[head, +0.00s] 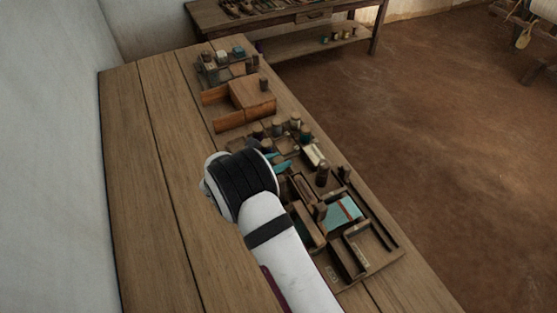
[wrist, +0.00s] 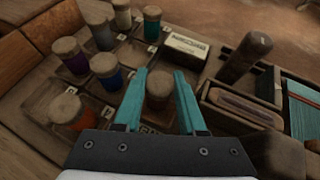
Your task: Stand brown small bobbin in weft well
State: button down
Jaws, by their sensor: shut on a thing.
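My gripper (wrist: 160,92) has its teal fingers closed on the sides of the brown small bobbin (wrist: 158,84), whose round cork-coloured top faces the wrist camera. The bobbin looks upright; its lower end is hidden. In the head view, my gripper (head: 277,159) is over the compartment tray, with its fingers partly hidden behind my wrist. The tray (wrist: 131,53) has small square wells with pale labels. Several wells hold standing bobbins, and some near the fingers look empty. I cannot tell which is the weft well, nor whether the bobbin touches the tray.
Purple (wrist: 70,56), blue (wrist: 106,70), orange (wrist: 68,112) and green (wrist: 152,24) bobbins stand close around. A white labelled block (wrist: 186,48), a dark upright peg (wrist: 245,58) and a boat-shaped shuttle (wrist: 243,107) lie to the right. The bench's left side (head: 150,190) is clear.

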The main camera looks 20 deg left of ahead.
jog(key=shift+f, duration=0.15)
jog(key=shift+c, duration=2.4)
grip_release()
jog(key=shift+r, duration=0.2)
jog(key=v, duration=1.2)
